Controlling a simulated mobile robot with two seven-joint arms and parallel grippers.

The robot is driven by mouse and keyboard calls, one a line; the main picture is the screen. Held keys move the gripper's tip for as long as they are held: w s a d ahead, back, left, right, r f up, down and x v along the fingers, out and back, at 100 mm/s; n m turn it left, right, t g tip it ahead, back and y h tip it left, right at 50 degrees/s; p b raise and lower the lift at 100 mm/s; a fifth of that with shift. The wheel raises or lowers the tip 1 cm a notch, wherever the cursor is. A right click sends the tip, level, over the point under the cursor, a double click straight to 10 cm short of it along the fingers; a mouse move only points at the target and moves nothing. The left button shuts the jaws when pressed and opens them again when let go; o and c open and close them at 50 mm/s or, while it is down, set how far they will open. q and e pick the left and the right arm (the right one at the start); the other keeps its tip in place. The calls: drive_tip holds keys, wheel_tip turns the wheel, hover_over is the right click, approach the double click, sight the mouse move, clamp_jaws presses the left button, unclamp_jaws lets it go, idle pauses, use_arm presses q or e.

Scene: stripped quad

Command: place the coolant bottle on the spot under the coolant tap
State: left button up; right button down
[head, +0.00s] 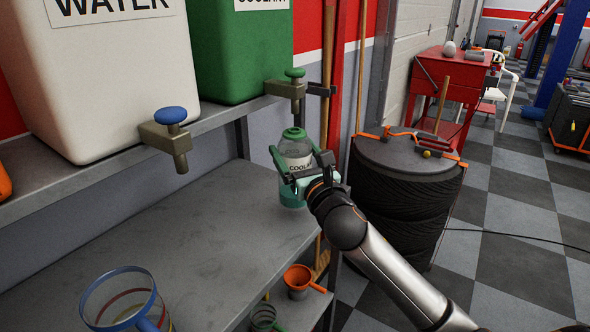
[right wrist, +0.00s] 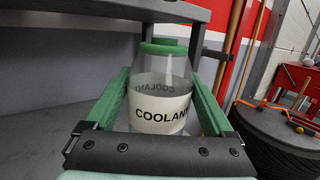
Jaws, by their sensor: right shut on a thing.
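The coolant bottle (head: 295,153) is clear with a green cap and a white label reading COOLANT; it also shows upright in the right wrist view (right wrist: 160,95). My right gripper (head: 290,180) has its green fingers on both sides of the bottle and is shut on it. The bottle is at the right end of the grey lower shelf (head: 190,240), below the coolant tap (head: 292,84) of the green coolant tank (head: 240,50). Whether its base touches the shelf I cannot tell. The marked spot is not visible. My left gripper is not in view.
The white water tank (head: 110,75) with a blue-knobbed tap (head: 170,130) stands left on the upper shelf. A blue-rimmed clear container (head: 120,300) is at the lower left. Stacked tyres (head: 405,200) stand to the right.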

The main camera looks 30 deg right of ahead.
sight(296, 168)
drive_tip(key=shift+f+b, duration=0.5)
drive_tip(key=shift+f, duration=1.15)
unclamp_jaws()
drive_tip(key=shift+f, duration=0.15)
drive_tip(key=shift+r, duration=0.25)
drive_tip(key=shift+s+f, duration=0.2)
drive_tip(key=shift+s, duration=0.1)
drive_tip(key=v, duration=1.1)
drive_tip(key=shift+s, duration=0.15)
